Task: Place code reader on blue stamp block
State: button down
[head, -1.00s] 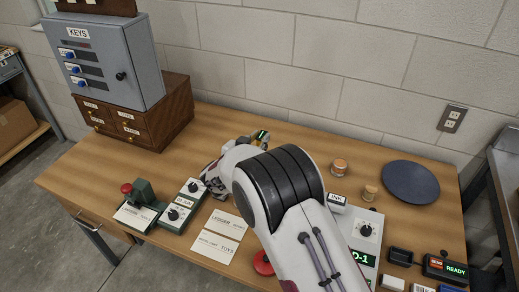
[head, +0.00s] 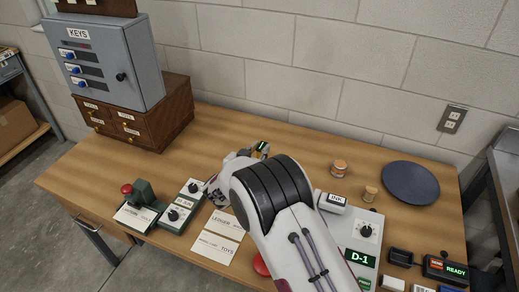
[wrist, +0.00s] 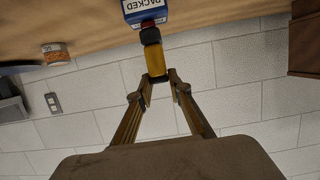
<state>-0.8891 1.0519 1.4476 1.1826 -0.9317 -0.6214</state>
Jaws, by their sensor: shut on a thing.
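In the wrist view a yellow and black tool, which I take for the code reader (wrist: 152,58), is between the tips of my gripper (wrist: 156,80). My gripper is shut on it. The blue stamp block (wrist: 133,14), with a white "PACKED" label that reads upside down, is at the top edge. The reader's black end overlaps the block in this view; I cannot tell whether they touch. In the head view my arm hides the block and most of my gripper. A small dark part with a green light (head: 262,147) shows just beyond the arm.
An INK box (head: 332,201), a D-1 unit (head: 361,235) and small jars (head: 339,168) stand right of my arm. A dark round plate (head: 410,182) lies farther right. Left are paper cards (head: 215,246), a dial unit (head: 180,213) and drawers (head: 150,118).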

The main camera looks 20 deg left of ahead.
jog(key=shift+f, duration=0.15)
jog(key=c, duration=1.8)
grip_release()
jog(key=shift+c, duration=0.2)
jog(key=shift+r, duration=0.2)
jog(key=v, duration=1.2)
